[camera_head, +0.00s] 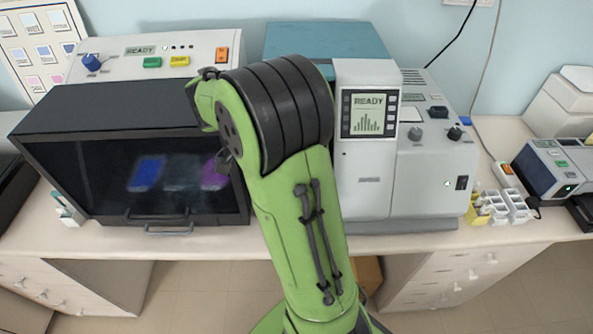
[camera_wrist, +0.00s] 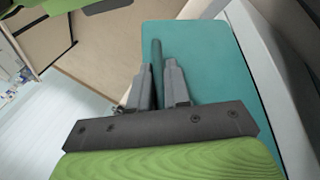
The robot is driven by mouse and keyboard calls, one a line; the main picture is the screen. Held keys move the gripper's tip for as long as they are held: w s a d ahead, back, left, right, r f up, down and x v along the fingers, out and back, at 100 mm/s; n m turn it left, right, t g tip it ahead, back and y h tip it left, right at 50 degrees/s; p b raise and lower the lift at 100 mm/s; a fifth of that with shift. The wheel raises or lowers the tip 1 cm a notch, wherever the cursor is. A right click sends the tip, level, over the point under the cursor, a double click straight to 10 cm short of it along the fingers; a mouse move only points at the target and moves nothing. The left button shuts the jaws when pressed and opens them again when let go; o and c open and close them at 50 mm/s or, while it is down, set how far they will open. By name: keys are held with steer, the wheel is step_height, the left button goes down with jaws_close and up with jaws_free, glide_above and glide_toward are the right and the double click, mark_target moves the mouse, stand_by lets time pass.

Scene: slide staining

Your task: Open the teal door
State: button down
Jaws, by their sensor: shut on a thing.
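The teal door (camera_wrist: 210,50) fills the middle and right of the wrist view as a flat panel. Its bar-shaped teal handle (camera_wrist: 156,50) stands up between the two grey fingers of my gripper (camera_wrist: 159,78). The fingers are shut on the handle, one on each side. In the head view my green arm covers the front of the machine where the gripper is, so neither gripper nor handle shows there. A teal part (camera_head: 325,40) of the grey-and-white machine (camera_head: 427,170) shows above my arm. I cannot tell whether the door is ajar.
A dark-windowed cabinet (camera_head: 110,109) with a front handle stands left of my arm on the bench. Small white and yellow racks (camera_head: 500,206) and a blue-grey device (camera_head: 548,170) stand to the right. Drawers (camera_head: 455,275) are under the bench.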

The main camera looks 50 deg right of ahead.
steer(key=shift+w+a+r+m+p, duration=0.1)
steer(key=shift+w+a+m+p, duration=0.3)
steer(key=shift+w+a, duration=0.7)
steer(key=shift+g, duration=0.3)
